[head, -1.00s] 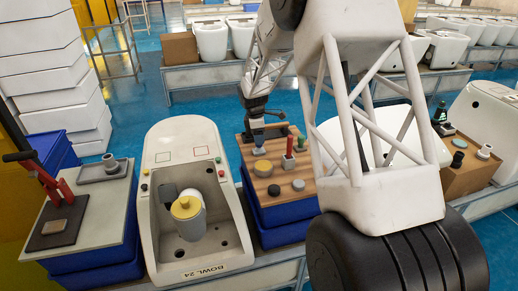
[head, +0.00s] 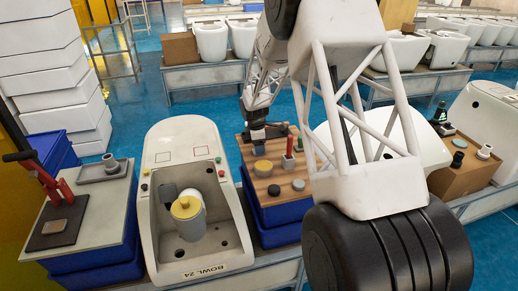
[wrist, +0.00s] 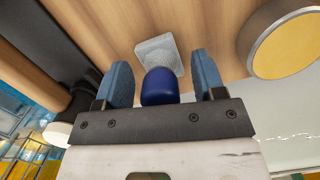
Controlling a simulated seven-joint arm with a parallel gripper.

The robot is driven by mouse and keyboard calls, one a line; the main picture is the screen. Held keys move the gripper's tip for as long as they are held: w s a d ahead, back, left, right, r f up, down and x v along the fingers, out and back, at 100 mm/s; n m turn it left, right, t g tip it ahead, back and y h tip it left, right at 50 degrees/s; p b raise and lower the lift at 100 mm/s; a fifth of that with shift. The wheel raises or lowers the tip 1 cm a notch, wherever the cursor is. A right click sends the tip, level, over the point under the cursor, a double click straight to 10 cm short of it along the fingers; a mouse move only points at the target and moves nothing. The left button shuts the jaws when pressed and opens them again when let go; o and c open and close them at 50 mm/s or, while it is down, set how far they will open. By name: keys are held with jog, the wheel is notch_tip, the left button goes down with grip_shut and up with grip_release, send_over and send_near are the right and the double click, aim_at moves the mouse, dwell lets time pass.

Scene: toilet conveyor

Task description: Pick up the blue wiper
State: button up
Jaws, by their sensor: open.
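The blue wiper shows in the wrist view as a rounded dark blue handle (wrist: 160,88) above a light grey square piece (wrist: 159,52) on the wooden board. My gripper (wrist: 163,72) is open, with one blue finger on each side of the handle and visible gaps to it. In the head view my gripper (head: 258,146) is low over the back left of the wooden board (head: 255,190), behind a yellow-topped disc (head: 263,168). The wiper cannot be made out clearly in the head view, as the gripper covers it.
The yellow-topped disc also lies at the right of the wrist view (wrist: 288,45). A toilet bowl (head: 200,235) holding a yellow-lidded container (head: 187,210) stands left.

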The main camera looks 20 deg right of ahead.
dwell(0.5)
jog(key=c, duration=1)
jog(key=shift+r, duration=0.7)
notch_tip(320, 180, up, 2)
jog(key=shift+r, duration=0.1)
jog(key=s, duration=0.5)
jog(key=s+a+r, duration=0.1)
jog(key=s, duration=1)
jog(key=shift+a+r, duration=0.2)
